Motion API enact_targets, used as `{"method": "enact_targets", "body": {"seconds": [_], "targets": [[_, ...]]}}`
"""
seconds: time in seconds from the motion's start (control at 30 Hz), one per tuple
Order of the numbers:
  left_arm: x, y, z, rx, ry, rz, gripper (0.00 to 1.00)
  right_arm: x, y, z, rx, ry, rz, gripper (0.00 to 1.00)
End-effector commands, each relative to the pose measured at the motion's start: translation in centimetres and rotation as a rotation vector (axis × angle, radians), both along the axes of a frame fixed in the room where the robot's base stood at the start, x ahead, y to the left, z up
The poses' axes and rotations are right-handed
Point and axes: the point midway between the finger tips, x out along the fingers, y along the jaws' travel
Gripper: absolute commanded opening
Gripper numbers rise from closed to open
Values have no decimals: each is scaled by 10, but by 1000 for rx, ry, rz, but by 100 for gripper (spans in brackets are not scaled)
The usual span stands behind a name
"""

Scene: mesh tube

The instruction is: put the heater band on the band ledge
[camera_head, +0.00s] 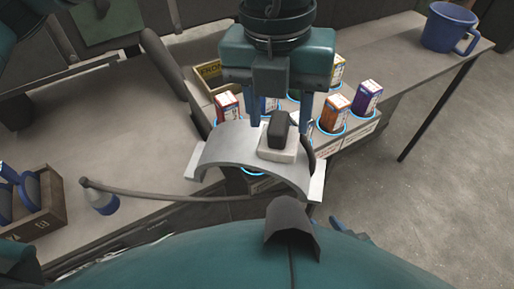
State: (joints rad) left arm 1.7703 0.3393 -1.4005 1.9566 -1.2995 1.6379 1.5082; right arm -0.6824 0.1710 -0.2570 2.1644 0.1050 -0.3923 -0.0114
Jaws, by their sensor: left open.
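The heater band appears to be the pale grey arched shell (222,150) with a white block and black knob (279,132) on top, in the middle of the head view. My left gripper (265,122) hangs directly over its far side, pointing down. Its two blue fingers are wide apart, one on each side of the knob and clear of it. Contact between the fingertips and the shell cannot be told. Blue tips, perhaps of my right gripper (353,231), show at the lower right, mostly hidden by my body. I cannot single out the band ledge.
Several small boxes stand in blue-ringed holders, including an orange box (334,113) and a purple box (367,97). A blue mug (450,27) stands at the upper right. A wooden crate (45,211) and a small bottle (101,201) are at the left. A brown hose (150,194) crosses the bench.

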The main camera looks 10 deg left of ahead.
Motion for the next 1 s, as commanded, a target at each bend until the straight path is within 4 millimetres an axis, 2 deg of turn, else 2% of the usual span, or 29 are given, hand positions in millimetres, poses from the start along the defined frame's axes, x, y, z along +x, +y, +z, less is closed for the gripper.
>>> {"method": "enact_targets", "body": {"seconds": [0.13,0.7,1.0], "targets": [[0,0,0,0,0,0,46,0,0,0,0,0,1,36],[0,0,1,0,-1,0,0,0,1,0,0,0,2,36],[0,0,1,0,-1,0,0,0,1,0,0,0,2,36]]}}
